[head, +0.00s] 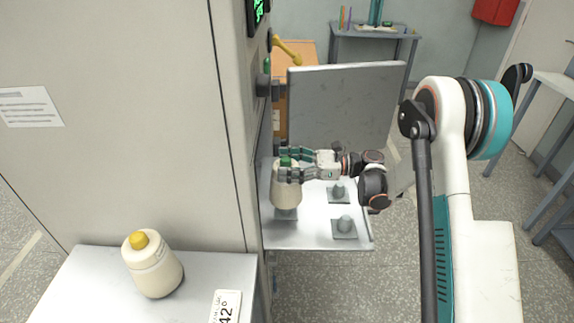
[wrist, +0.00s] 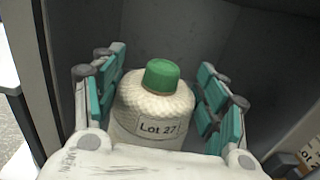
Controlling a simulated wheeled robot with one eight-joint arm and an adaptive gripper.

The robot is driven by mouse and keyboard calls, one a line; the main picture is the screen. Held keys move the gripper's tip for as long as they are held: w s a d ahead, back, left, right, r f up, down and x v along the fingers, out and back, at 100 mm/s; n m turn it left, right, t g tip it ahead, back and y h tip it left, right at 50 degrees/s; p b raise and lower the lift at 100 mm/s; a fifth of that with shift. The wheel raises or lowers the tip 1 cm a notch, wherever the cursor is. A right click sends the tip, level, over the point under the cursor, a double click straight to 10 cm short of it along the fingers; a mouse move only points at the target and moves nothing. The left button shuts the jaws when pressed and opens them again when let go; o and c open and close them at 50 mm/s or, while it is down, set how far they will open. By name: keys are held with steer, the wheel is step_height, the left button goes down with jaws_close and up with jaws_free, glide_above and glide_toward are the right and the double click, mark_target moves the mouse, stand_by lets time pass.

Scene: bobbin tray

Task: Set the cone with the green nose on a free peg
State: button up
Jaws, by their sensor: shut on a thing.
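The cone with the green nose (head: 286,192) is cream yarn. In the wrist view the cone (wrist: 155,105) stands nose towards the camera with a "Lot 27" label. My gripper (head: 289,168) is shut on it, with teal fingers on both sides; the fingers also show in the wrist view (wrist: 160,100). The cone is upright over the front-left peg plate (head: 286,214) of the tray (head: 310,239). The peg there is hidden, and I cannot tell whether the cone rests on it. A back-right peg (head: 338,191) and a front-right peg (head: 345,224) are bare.
A grey upright panel (head: 345,105) stands behind the tray. A tall cabinet wall (head: 130,110) is close on the left. A cone with a yellow nose (head: 152,266) stands on a metal surface (head: 85,290) at lower left, near a number card (head: 226,306).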

steer(key=shift+f+b, duration=1.1)
steer(key=shift+f, duration=1.35)
stand_by(0.6)
steer(key=o, duration=1.8)
steer(key=d, duration=1.2)
steer(key=shift+s, duration=0.2)
